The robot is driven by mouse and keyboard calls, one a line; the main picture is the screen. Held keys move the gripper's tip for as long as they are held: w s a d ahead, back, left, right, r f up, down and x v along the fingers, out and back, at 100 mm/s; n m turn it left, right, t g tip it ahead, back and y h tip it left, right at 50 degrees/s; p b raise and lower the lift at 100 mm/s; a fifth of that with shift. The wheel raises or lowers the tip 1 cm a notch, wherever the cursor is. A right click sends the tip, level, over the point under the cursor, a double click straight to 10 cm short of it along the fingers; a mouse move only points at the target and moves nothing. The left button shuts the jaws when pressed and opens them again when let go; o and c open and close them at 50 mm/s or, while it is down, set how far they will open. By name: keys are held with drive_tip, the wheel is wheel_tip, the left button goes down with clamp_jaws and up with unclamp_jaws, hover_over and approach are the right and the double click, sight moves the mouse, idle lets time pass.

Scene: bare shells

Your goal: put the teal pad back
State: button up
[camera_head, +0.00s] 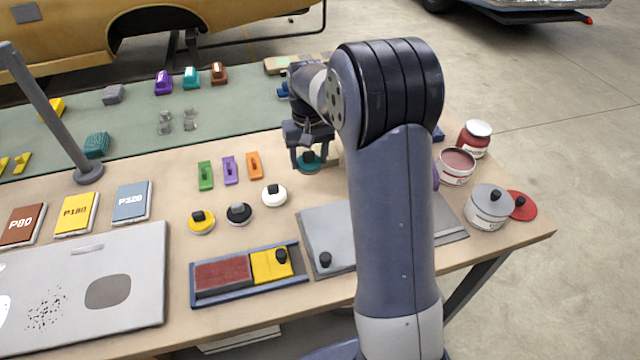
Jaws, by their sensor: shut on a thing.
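The teal pad (308,168) is a round disc with a black knob on top. My gripper (308,156) is shut on its knob, with the fingers pointing down. The pad is at or just above the bench top; I cannot tell whether it touches. Three similar round pads, yellow (201,224), black (239,215) and white (274,198), form a slanting row to its lower left. My arm hides part of the bench to the right of the pad.
A grey panel (318,235) and a blue tray (205,300) lie in front. Small green (206,177), purple (229,171) and orange (254,165) blocks lie left of my gripper. Cans, one grey-topped (489,208), stand at right. A grey post (88,174) rises at left.

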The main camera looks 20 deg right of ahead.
sight(309, 153)
wheel_tip(309, 153, down, 8)
drive_tip(key=shift+f+p, duration=0.25)
drive_tip(key=shift+p, duration=0.15)
drive_tip(key=shift+f, duration=0.1)
drive_tip(key=o, duration=0.9)
drive_tip(key=shift+o, duration=0.2)
wheel_tip(309, 153, up, 12)
drive_tip(key=shift+r+b, duration=0.1)
drive_tip(key=shift+b, duration=0.25)
